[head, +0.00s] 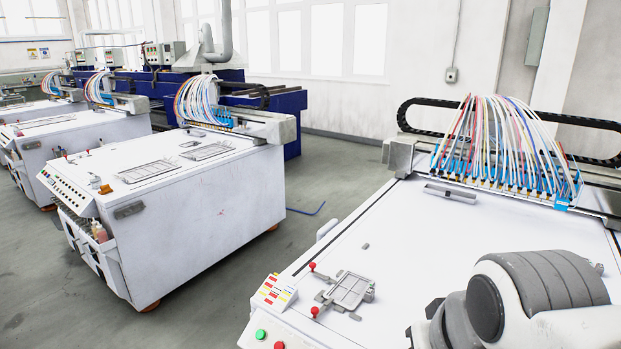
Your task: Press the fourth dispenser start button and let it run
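The nearest white dispenser machine (395,262) fills the right of the head view. A round green button (260,334) sits on its front left corner, with a round red button (279,345) close to it at the frame's lower edge. A small panel (275,292) with red and yellow marks lies just behind them. Which of these is the start button, I cannot read. My arm shows at the lower right over this machine. My gripper is out of the frame, so its fingers are hidden.
A fixture plate with red-knobbed clamps (349,291) lies on the near machine's top. A nozzle gantry with many coloured hoses (508,140) spans its back. A second white machine (190,215) stands left across a clear grey floor aisle (285,240); more machines stand beyond.

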